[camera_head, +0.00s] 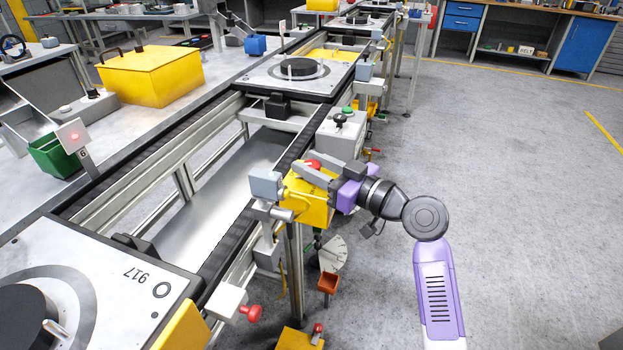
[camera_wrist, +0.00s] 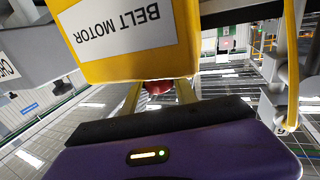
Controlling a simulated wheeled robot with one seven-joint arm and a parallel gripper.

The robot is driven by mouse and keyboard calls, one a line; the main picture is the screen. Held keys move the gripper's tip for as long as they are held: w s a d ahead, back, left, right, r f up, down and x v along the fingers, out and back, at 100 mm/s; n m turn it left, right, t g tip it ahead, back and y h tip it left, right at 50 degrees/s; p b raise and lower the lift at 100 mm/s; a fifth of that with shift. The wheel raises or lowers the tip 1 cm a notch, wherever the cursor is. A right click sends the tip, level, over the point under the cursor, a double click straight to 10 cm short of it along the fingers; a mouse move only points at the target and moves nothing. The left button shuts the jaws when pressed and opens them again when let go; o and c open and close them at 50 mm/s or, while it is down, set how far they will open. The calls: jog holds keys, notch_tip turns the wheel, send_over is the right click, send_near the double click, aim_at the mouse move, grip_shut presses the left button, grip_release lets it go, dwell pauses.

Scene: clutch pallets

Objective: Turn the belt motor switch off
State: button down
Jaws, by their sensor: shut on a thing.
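The belt motor box (camera_head: 306,207) is yellow and is mounted at the side of the conveyor, left of my gripper. In the wrist view its label on the yellow box (camera_wrist: 120,28) reads "BELT MOTOR" and fills the upper part. A red switch knob (camera_head: 313,164) shows at the top of the box. In the wrist view the red knob (camera_wrist: 157,87) sits between my two fingers, partly hidden by the box and the gripper body. My gripper (camera_head: 312,172) is shut on this knob. Which way the knob is turned cannot be told.
A grey control box (camera_head: 340,137) with a black knob and green button stands just behind. A small grey box (camera_head: 266,185) is close on the left. The floor on the right is clear.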

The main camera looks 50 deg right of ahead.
jog(key=n+y+b, duration=0.2)
jog(key=y, duration=0.1)
jog(key=shift+d+y, duration=0.15)
jog(key=shift+y, duration=0.15)
jog(key=n+g+y+b, duration=0.1)
jog(key=n+y, duration=0.1)
jog(key=n+g+y+b, duration=0.1)
jog(key=n+y, duration=0.1)
jog(key=y, duration=0.1)
jog(key=shift+g, duration=0.3)
jog(key=n+g+y+b, duration=0.4)
jog(key=n+g+y, duration=0.1)
jog(key=y, duration=0.1)
jog(key=shift+f, duration=0.1)
jog(key=shift+n+g+y+b, duration=0.6)
jog(key=shift+n+g+b, duration=0.25)
jog(key=shift+g, duration=0.45)
jog(key=shift+a, duration=0.2)
jog(key=c, duration=1)
grip_release()
jog(key=shift+b+v, duration=0.5)
jog(key=shift+v, duration=3.4)
